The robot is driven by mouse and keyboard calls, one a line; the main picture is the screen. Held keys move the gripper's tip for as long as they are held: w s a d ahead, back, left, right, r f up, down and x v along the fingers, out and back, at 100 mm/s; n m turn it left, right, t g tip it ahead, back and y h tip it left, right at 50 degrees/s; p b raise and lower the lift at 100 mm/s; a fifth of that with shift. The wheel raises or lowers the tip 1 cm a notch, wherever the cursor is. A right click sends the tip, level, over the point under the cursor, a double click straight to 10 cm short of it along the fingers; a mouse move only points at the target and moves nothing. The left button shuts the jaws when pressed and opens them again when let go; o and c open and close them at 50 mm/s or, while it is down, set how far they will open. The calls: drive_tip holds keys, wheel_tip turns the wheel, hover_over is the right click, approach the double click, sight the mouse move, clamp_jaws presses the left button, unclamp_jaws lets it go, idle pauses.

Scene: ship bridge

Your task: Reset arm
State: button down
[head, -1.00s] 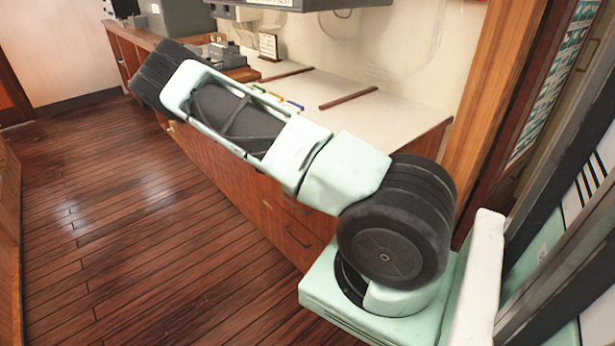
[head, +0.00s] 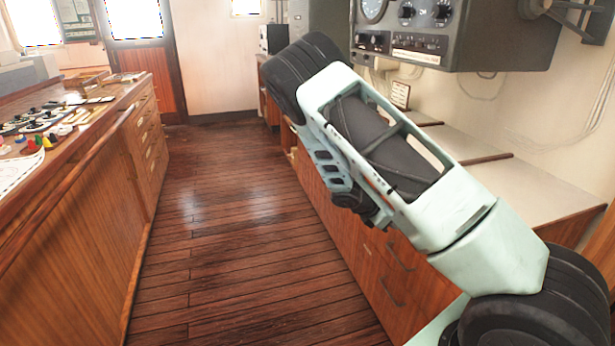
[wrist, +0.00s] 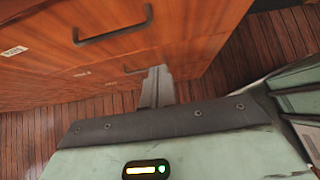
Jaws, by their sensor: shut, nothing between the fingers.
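My arm stretches across the head view from the lower right up to a dark joint at upper middle, and part of it folds back beneath the upper link. My gripper (wrist: 157,88) shows in the wrist view as narrow grey fingers closed together, with nothing held. It is in front of the wooden drawer fronts (wrist: 120,45), which carry dark handles. I cannot tell whether the fingers touch the wood. In the head view the fingers cannot be made out clearly.
A wooden counter with a pale top (head: 540,187) runs along the right. Grey instrument boxes (head: 455,35) hang above it. A wooden console (head: 90,180) with several small items stands at left. The plank floor (head: 220,250) between them is clear.

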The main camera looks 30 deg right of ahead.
drive_tip(key=s+a+r+m+t+y+p, duration=0.1)
drive_tip(key=a+r+m+y, duration=0.2)
drive_tip(key=a, duration=1.1)
drive_tip(key=s+a+r+m+t+y, duration=0.1)
drive_tip(key=s+a+r+m+y, duration=0.15)
drive_tip(key=a+r, duration=0.75)
drive_tip(key=s+a+r+m+y, duration=0.1)
drive_tip(key=s+a+r, duration=0.3)
drive_tip(key=s+a, duration=0.4)
drive_tip(key=s+a+r+y+p, duration=0.1)
drive_tip(key=s+a+r+y, duration=0.2)
drive_tip(key=s+a, duration=0.6)
drive_tip(key=a, duration=0.3)
drive_tip(key=shift+s+a+r+m+t, duration=0.2)
drive_tip(key=shift+a+r+m+t, duration=0.1)
drive_tip(key=shift+a+r+m, duration=0.1)
